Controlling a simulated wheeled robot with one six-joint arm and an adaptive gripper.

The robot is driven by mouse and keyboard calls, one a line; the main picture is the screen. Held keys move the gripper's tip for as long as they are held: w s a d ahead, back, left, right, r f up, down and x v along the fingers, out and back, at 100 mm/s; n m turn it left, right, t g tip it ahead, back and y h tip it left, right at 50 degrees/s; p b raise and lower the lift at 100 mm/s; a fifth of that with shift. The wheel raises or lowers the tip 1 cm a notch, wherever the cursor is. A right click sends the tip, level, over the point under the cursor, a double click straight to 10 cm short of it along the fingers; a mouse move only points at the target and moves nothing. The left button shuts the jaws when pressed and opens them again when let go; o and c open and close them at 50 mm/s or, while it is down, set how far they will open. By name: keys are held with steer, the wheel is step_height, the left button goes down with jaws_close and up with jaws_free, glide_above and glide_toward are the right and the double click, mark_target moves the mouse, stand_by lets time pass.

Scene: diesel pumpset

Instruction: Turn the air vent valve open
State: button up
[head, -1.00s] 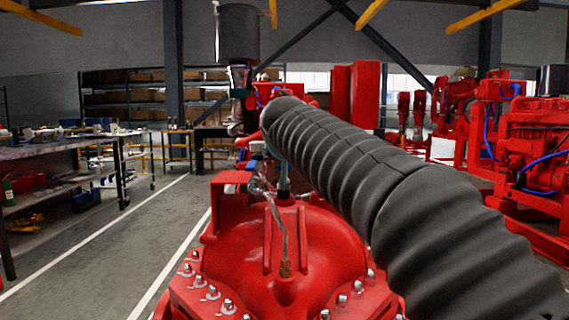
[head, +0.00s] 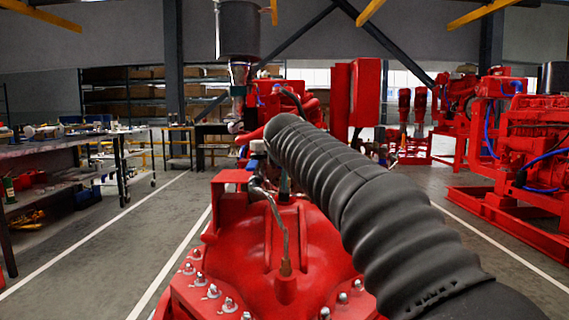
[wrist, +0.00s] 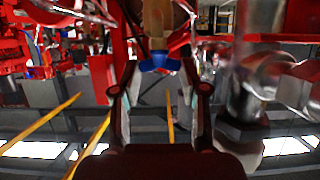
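In the wrist view a valve with a brass-coloured body (wrist: 157,20) and a small blue part (wrist: 159,62), which looks like its handle, sits at the top centre. My gripper (wrist: 160,76) has its two fingers apart, one on each side of the blue part and close to it. I cannot tell whether they touch it. In the head view the red pump casing (head: 325,245) carries a thin bent metal pipe (head: 278,215) that rises to silvery fittings (head: 260,188).
Bolts ring the casing's front flange (head: 230,303). A grey cylinder (head: 239,30) stands above the pumpset behind. A workbench (head: 60,145) is at left, and other red machines (head: 530,145) are at right. Floor on both sides of the pump is clear.

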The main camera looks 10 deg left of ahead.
steer(key=shift+d+r+n+y+p, duration=0.15)
steer(key=shift+n+y+p, duration=0.4)
steer(key=shift+p, duration=0.35)
steer(key=shift+w+n+g+y+p, duration=0.1)
steer(key=shift+n+g+y+p, duration=0.3)
steer(key=shift+n+y+p, duration=0.35)
steer(key=shift+w+d+f+n+g+y+b, duration=0.15)
steer(key=shift+n+g+y+b, duration=0.25)
steer(key=shift+n+g+y, duration=0.5)
steer(key=shift+w+d+f+n+g+y+b, duration=0.15)
steer(key=shift+n+g+y+b, duration=0.35)
steer(key=shift+n+y, duration=0.55)
steer(key=shift+r+n+g+y, duration=0.15)
steer(key=shift+n+g+y, duration=0.7)
steer(key=shift+n+g, duration=0.35)
steer(key=n+g+p, duration=0.1)
steer(key=g+p, duration=0.1)
steer(key=n+g+y, duration=0.1)
steer(key=shift+w+d+r+n+p, duration=0.1)
steer(key=shift+w+r+n+p, duration=0.15)
steer(key=shift+n+p, duration=0.15)
steer(key=n+g+p, duration=0.3)
steer(key=shift+w+f+g+y, duration=0.1)
steer(key=shift+f+g+y, duration=0.2)
steer(key=shift+y, duration=0.1)
steer(key=shift+n+g, duration=0.25)
steer(key=shift+g, duration=0.05)
steer(key=o, duration=0.9)
steer(key=shift+c, duration=0.2)
